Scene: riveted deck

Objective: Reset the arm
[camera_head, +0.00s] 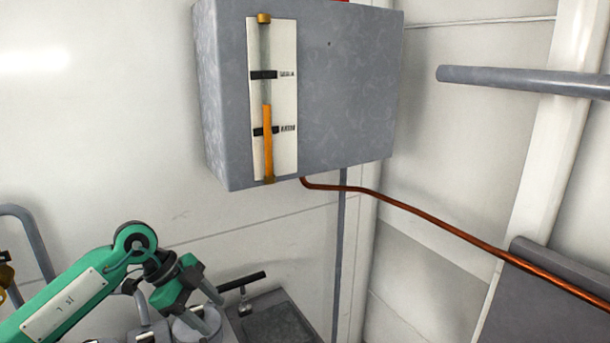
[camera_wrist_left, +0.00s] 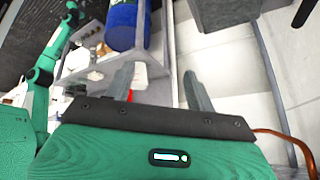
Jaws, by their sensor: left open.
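My left arm comes in from the lower left of the head view, green with a white plate on it. My left gripper (camera_head: 216,312) is at the lower middle left, its two grey fingers apart and pointing down to the right. In the left wrist view the fingers (camera_wrist_left: 158,85) also stand apart, with nothing held between them. A green arm segment shows at the left of that view; I cannot tell which part it is. My right gripper is not seen.
A grey wall box (camera_head: 345,90) with a gauge strip (camera_head: 286,100) hangs above. A copper pipe (camera_head: 425,212) runs from it to the right. A black lever handle (camera_head: 242,281) is close beside the gripper. A blue cylinder (camera_wrist_left: 125,22) stands on a shelf frame.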

